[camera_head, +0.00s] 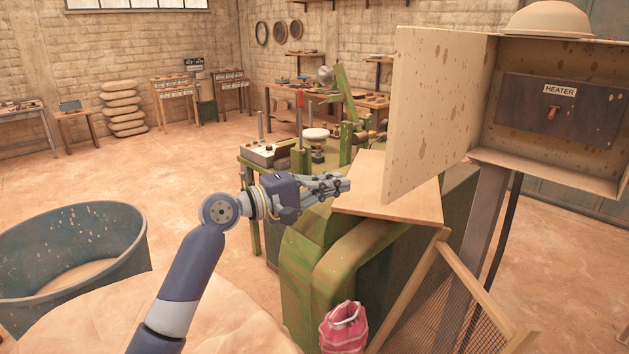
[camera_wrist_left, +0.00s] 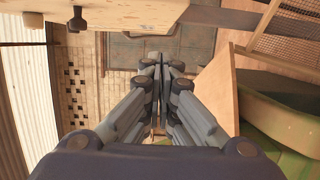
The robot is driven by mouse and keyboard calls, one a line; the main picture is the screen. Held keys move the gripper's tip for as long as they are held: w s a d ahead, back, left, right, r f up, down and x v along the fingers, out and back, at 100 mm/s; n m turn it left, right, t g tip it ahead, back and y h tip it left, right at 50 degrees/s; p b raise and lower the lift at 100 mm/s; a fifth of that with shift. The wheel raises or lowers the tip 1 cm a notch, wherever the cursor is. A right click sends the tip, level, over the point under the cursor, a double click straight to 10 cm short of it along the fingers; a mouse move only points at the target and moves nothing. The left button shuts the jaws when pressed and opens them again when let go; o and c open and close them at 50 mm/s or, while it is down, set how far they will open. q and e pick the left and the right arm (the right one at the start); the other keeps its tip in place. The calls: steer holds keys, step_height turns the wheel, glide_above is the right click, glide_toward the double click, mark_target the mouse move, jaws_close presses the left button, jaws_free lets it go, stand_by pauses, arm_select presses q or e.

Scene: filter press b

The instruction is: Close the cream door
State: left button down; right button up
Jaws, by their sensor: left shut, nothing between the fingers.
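The cream door (camera_head: 438,112) is a speckled flat panel that stands wide open on the left side of a cream box (camera_head: 612,60). Inside the box a dark panel carries a "HEATER" label and a red switch (camera_head: 553,113). My left gripper (camera_head: 345,184) is shut and empty, left of the door's lower edge and apart from it in the picture. In the left wrist view the shut fingers (camera_wrist_left: 162,62) point away from the camera, and a cream panel (camera_wrist_left: 120,12), probably the door, crosses the top. My right gripper is not in view.
A wooden board (camera_head: 390,190) lies on the green machine (camera_head: 330,270) below the door. A grey post (camera_head: 485,225) stands under the box, beside a mesh-filled wooden frame (camera_head: 440,305). A blue-green tub (camera_head: 70,250) is at left; open floor lies behind it.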

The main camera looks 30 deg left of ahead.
arm_select(q)
steer(key=shift+w+d+p, duration=0.25)
steer(key=shift+d+p, duration=0.2)
steer(key=shift+d, duration=0.5)
steer(key=shift+w+d+p, duration=0.2)
steer(key=shift+d+p, duration=0.3)
steer(key=shift+d, duration=0.4)
steer(key=shift+w+d+p, duration=0.25)
steer(key=shift+d+p, duration=0.2)
steer(key=shift+d, duration=0.5)
